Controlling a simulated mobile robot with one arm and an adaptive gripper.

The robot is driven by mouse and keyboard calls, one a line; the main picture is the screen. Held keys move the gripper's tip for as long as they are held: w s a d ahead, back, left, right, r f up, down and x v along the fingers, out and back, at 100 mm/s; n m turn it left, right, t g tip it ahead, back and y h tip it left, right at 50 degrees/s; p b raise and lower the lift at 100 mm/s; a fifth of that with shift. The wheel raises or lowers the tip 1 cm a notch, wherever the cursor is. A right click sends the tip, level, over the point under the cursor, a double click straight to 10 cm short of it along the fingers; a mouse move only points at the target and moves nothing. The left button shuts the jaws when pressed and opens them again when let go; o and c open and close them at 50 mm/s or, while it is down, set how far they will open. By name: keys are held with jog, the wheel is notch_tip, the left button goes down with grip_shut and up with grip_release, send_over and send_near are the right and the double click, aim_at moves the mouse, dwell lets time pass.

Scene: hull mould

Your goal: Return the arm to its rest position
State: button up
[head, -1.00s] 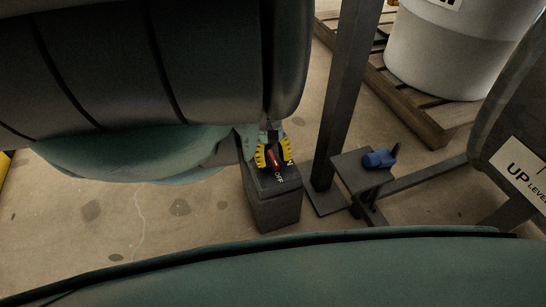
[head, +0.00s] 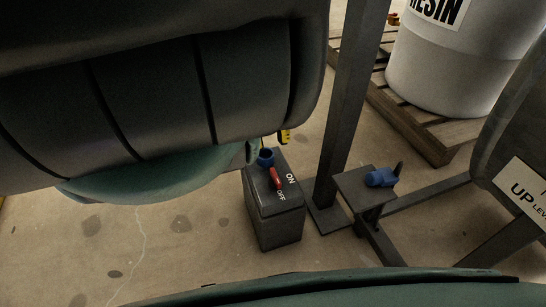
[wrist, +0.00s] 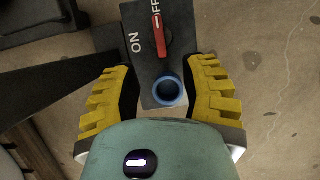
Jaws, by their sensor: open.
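My gripper (wrist: 160,95) is open in the wrist view, its two yellow ridged fingers apart with nothing held between them. Below and between them is a dark grey switch box with a red lever (wrist: 162,38), a blue ring-shaped fitting (wrist: 168,91) and the labels ON and OFF. In the head view the box (head: 275,212) stands on the floor with its red lever (head: 276,178) and blue fitting (head: 265,157). There only a yellow bit of my gripper (head: 284,136) shows; my arm hides the rest.
A dark upright post (head: 349,100) stands right of the box. A small stand (head: 352,187) beside it bears a blue valve-like part (head: 381,177). A white RESIN drum (head: 440,65) sits on a wooden pallet (head: 433,139). A dark drum marked UP LEVER (head: 500,150) is at right. Floor left of the box is clear.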

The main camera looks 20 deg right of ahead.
jog(key=shift+v, duration=0.9)
